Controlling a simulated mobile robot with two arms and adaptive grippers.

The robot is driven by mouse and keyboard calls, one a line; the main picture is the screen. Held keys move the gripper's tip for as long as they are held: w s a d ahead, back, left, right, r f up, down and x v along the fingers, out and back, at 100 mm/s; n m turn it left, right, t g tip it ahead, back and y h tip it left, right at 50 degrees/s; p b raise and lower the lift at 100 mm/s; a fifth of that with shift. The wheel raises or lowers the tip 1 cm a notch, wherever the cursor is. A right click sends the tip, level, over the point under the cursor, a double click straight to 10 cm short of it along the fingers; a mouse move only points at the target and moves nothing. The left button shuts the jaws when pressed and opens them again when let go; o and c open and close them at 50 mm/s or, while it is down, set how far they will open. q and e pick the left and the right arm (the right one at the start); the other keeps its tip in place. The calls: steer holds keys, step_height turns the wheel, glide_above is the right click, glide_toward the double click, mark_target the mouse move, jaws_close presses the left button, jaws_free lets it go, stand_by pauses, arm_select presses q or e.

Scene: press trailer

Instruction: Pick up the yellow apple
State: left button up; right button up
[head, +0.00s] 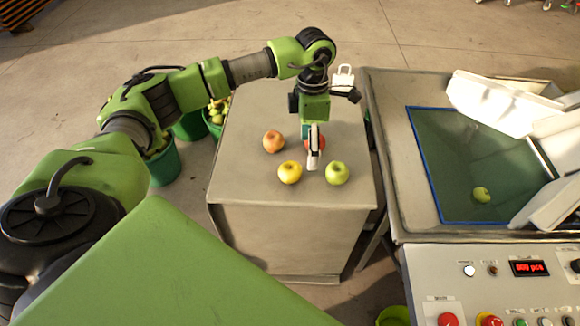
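The yellow apple (290,172) sits near the front of a grey box-like stand's top. My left gripper (314,157) points down over the stand, just right of and slightly behind the yellow apple in the picture. The gripper is seen nearly edge-on, so I cannot tell whether its fingers are open or shut. A red apple (321,142) is partly hidden behind it. The yellow apple is fully visible, with no finger seen around it. My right gripper is not in view.
A green apple (337,173) and an orange-red apple (273,141) also sit on the stand (240,172). Green buckets (164,168) stand on the floor to the left. A machine with a blue-edged tray (432,180) holding a green apple (481,194) is at right, above a control panel (500,285).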

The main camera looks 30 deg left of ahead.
arm_select(q)
steer(key=r+y, duration=0.1)
steer(key=y, duration=0.1)
glide_above(291, 166)
steer(key=f+b, duration=0.5)
steer(key=f, duration=0.3)
steer(key=shift+a, duration=0.2)
step_height(291, 166, down, 5)
steer(key=b, duration=0.3)
steer(key=shift+d+r, duration=0.15)
steer(key=shift+f+b, duration=0.35)
steer(key=shift+b, duration=0.05)
steer(key=shift+s+r, duration=0.1)
steer(key=shift+c, duration=0.3)
steer(key=c, duration=1.2)
